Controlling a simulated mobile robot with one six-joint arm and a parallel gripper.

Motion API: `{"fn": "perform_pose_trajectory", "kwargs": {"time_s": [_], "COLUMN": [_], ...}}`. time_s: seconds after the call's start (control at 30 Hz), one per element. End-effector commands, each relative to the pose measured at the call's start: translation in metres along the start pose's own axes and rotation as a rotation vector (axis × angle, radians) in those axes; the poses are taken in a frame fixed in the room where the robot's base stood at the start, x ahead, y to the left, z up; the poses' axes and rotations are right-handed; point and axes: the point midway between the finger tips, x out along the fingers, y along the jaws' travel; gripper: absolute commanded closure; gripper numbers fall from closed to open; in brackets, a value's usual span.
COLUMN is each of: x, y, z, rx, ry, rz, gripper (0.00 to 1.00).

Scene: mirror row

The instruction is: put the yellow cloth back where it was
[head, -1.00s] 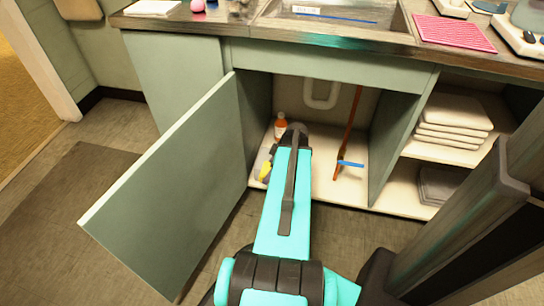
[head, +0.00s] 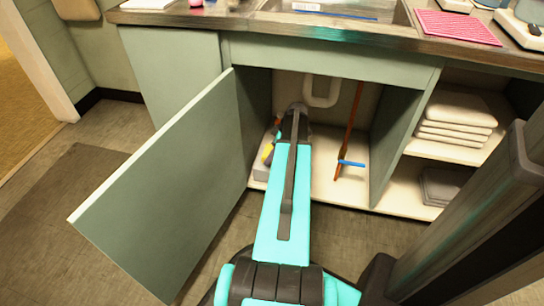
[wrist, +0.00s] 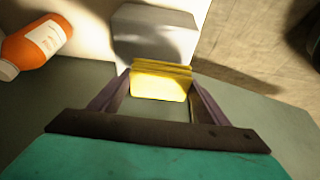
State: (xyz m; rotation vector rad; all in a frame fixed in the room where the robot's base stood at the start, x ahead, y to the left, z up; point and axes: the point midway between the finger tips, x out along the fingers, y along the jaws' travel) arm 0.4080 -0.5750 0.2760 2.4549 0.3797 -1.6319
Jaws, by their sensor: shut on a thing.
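The yellow cloth (wrist: 160,84) is between the two fingers of my gripper (wrist: 160,77) in the wrist view, and the gripper is shut on it. In the head view a small part of the cloth (head: 267,153) shows left of my arm, inside the open cabinet under the sink. A light grey box-like thing (wrist: 155,35) is just beyond the cloth in the wrist view. It also shows near the cabinet floor in the head view (head: 261,171). I cannot tell whether the cloth touches it. My arm hides the gripper in the head view.
The open cabinet door (head: 160,190) is left of my arm. A white drain pipe (head: 322,100) and an orange stick (head: 349,130) with a blue band are at the right. Folded towels (head: 455,120) lie on the shelf.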

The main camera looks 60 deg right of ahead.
Motion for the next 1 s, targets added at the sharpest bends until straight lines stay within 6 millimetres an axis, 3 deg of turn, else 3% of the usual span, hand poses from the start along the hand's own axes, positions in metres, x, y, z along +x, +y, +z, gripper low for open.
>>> {"fn": "perform_pose_trajectory", "kwargs": {"time_s": [0.67,1.0], "x": [0.004,0.035], "y": [0.016,0.016], "z": [-0.002,0.011], "rx": [-0.001,0.0], "ry": [0.0,0.0], "rz": [0.0,0.0], "gripper": [0.55,0.55]}}
